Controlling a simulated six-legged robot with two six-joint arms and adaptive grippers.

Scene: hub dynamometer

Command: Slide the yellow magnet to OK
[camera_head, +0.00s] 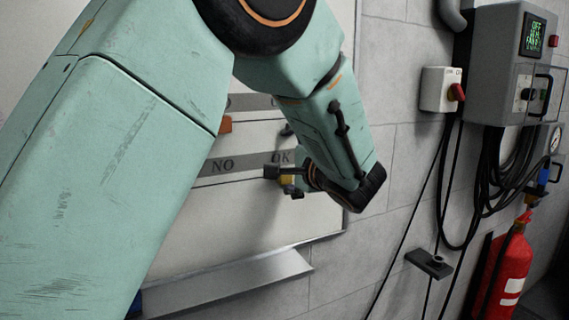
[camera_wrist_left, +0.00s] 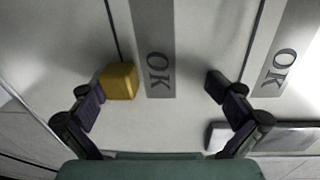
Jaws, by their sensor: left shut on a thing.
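The yellow magnet (camera_head: 286,179) is on the whiteboard (camera_head: 250,215), just below the OK label (camera_head: 281,158) of the grey NO/OK strip (camera_head: 222,166). In the left wrist view the yellow magnet (camera_wrist_left: 119,81) is beside the strip with the sideways OK (camera_wrist_left: 158,70), level with those letters. My left gripper (camera_head: 284,180) is at the board and shut on the magnet. In the wrist view the magnet lies against one fingertip of my left gripper (camera_wrist_left: 155,87); the other fingertip is across the strip. My right gripper is not in view.
A second OK strip (camera_wrist_left: 285,65) is in the row above. An orange magnet (camera_head: 225,124) is partly hidden by my arm. A metal tray (camera_head: 230,279) runs under the board. Right of it are a control box (camera_head: 495,95), hanging cables and a red extinguisher (camera_head: 503,270).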

